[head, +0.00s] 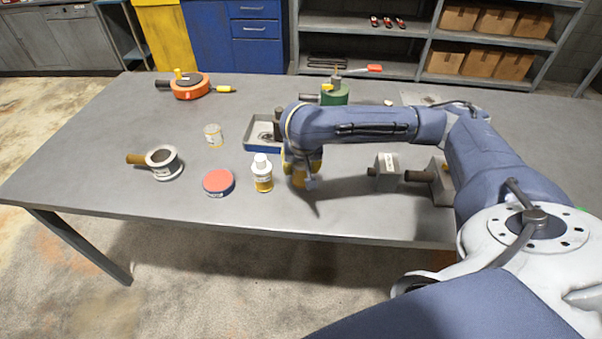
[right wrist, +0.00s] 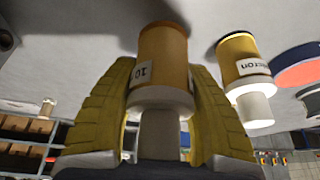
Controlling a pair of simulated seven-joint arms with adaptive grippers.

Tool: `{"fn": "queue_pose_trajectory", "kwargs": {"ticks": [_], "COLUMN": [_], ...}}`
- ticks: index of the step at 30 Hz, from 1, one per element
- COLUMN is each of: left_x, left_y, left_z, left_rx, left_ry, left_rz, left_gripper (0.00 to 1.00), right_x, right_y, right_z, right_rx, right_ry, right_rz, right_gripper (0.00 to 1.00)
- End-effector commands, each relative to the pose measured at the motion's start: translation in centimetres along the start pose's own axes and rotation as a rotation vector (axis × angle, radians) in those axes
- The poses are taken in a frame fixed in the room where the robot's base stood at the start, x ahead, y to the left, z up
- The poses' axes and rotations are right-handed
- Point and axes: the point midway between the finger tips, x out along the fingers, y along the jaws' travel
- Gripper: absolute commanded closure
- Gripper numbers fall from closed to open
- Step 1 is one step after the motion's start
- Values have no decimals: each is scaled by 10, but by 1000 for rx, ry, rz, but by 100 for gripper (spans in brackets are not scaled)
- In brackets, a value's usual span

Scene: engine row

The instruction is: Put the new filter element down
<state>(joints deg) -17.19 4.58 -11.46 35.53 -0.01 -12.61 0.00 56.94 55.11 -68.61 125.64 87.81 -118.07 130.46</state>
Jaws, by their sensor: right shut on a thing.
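My right gripper (head: 302,178) points down over the front middle of the table. In the right wrist view its yellow fingers (right wrist: 160,115) are shut on the new filter element (right wrist: 163,55), an amber cylinder with a white label and a white end. Its amber end faces the tabletop, close to it; I cannot tell whether it touches. In the head view the gripper mostly hides it. A similar amber piece with a white top and a "micron" label (head: 262,172) stands upright just left of the gripper; it also shows in the right wrist view (right wrist: 238,55). My left gripper is not in view.
A red-topped round tin (head: 218,182), a handled metal cup (head: 165,164), a small jar (head: 213,135) and a blue tray (head: 250,147) lie left. An orange tool (head: 190,90) and green canister (head: 335,95) stand behind. A grey block (head: 385,165) is right. The table's front-left is clear.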

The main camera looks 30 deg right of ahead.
Motion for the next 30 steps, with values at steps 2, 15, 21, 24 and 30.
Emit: {"fn": "queue_pose_trajectory", "kwargs": {"ticks": [2, 15, 21, 24, 30], "left_x": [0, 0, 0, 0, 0], "left_y": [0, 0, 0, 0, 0], "left_z": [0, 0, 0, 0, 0], "left_rx": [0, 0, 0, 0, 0], "left_ry": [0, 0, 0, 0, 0], "left_rz": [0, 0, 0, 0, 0], "left_gripper": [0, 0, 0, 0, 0], "right_x": [10, 30, 31, 33, 33], "right_y": [0, 0, 0, 0, 0], "right_z": [5, 13, 14, 14, 14], "right_rx": [0, 0, 0, 0, 0], "right_ry": [-4, -1, -2, -1, -1], "right_rz": [2, 1, 1, 1, 1], "right_gripper": [89, 89, 89, 49, 31]}}
